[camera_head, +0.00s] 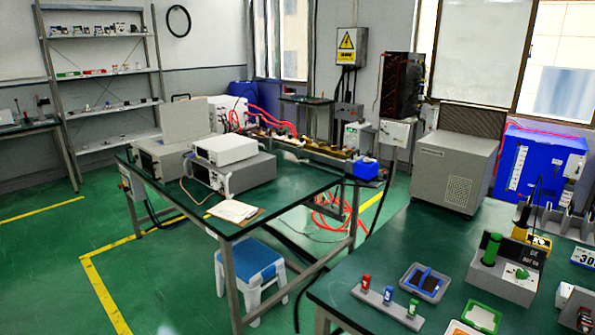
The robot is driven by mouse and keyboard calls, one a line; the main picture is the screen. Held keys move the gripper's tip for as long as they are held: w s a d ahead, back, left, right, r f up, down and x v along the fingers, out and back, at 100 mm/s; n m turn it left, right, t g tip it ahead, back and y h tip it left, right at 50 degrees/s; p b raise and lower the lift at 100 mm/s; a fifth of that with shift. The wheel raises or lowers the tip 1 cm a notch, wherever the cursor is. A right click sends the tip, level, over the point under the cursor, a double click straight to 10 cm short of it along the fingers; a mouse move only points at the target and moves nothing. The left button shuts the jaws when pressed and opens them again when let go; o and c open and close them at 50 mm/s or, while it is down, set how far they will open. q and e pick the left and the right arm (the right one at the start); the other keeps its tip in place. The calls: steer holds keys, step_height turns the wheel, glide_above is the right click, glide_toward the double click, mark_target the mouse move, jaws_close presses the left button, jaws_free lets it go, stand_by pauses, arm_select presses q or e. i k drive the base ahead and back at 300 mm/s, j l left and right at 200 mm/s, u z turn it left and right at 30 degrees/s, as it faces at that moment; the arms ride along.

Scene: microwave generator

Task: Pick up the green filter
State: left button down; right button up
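Several green things stand on the dark green table (420,225) at the right, and I cannot tell for sure which is the green filter. A small green piece (413,307) stands upright at the right end of a light grey strip, beside a blue piece (388,295) and a red piece (366,282). A green cylinder (491,248) stands upright on a grey box (508,275). A green-framed square (482,318) lies near the bottom edge of the picture. Neither of my grippers is in view.
A large grey box (455,172) stands at the table's back. Another table (285,196) holds instruments, with a blue-topped stool (254,263) by it. Green floor is free at the left.

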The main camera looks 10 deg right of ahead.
mark_target(486, 319)
steer(key=z, duration=1.4)
steer(key=i+l+u, duration=0.1)
steer(key=l+u, duration=0.15)
steer(key=i+l+u, duration=0.1)
steer(key=l+u, duration=0.2)
steer(key=l, duration=0.1)
